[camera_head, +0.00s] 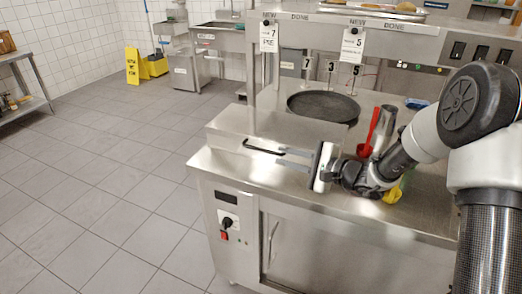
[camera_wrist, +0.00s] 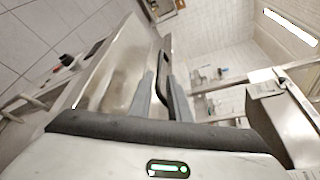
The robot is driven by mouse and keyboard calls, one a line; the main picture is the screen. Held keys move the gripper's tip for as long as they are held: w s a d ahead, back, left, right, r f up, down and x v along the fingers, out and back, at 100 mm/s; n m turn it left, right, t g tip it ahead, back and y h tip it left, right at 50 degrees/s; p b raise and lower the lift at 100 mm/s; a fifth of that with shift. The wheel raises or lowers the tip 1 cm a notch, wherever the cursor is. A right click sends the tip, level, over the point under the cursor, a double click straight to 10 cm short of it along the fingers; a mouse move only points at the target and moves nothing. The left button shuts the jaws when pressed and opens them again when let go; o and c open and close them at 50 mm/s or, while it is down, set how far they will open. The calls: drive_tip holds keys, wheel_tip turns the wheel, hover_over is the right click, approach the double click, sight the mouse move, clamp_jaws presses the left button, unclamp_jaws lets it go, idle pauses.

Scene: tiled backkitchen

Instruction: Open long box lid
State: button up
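The long box (camera_head: 225,133) is a low stainless steel box at the left end of the counter. Its lid (camera_head: 290,126) looks shut. A dark bar handle (camera_head: 262,150) runs along its front and also shows in the wrist view (camera_wrist: 163,60). My gripper (camera_head: 279,156) is at the front of the box, its fingers pointing left toward the handle. In the wrist view my gripper (camera_wrist: 160,76) is open, with the handle showing between the two fingers. I cannot tell whether either finger touches the handle.
A round dark pan (camera_head: 323,106) sits behind the box. A red utensil (camera_head: 369,135), a metal cylinder (camera_head: 386,125) and a yellow item (camera_head: 393,194) stand near my forearm. A thin post (camera_head: 251,70) rises beside the box.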

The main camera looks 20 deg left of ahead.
sight(264, 150)
drive_tip(key=x, duration=1)
drive_tip(key=shift+a, duration=0.1)
clamp_jaws()
